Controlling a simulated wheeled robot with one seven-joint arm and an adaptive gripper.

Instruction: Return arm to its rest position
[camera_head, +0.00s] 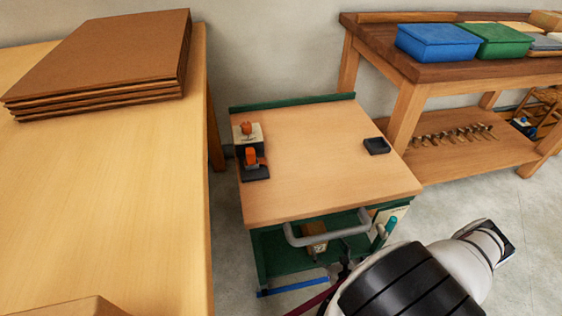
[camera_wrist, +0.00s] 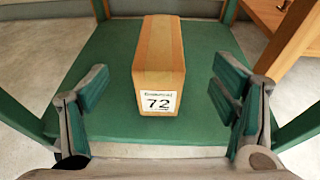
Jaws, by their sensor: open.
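My gripper (camera_wrist: 160,92) is open in the wrist view, with its two fingers wide apart and nothing between the pads. A wooden block (camera_wrist: 158,65) with a white label reading 72 stands on the green lower shelf (camera_wrist: 107,62) beyond the fingers, apart from both. In the head view the block (camera_head: 314,240) is partly hidden under the cart's top and behind the grey handle. My white and black arm reaches in at the lower right of the head view, low in front of the cart; the fingertips are hard to make out there.
The cart's wooden top (camera_head: 315,160) carries orange-topped items (camera_head: 251,158) and a small black tray (camera_head: 376,146). Its grey handle (camera_head: 330,232) juts out close to my arm. A table (camera_head: 100,200) stands left, a workbench (camera_head: 440,68) right. Floor at right is free.

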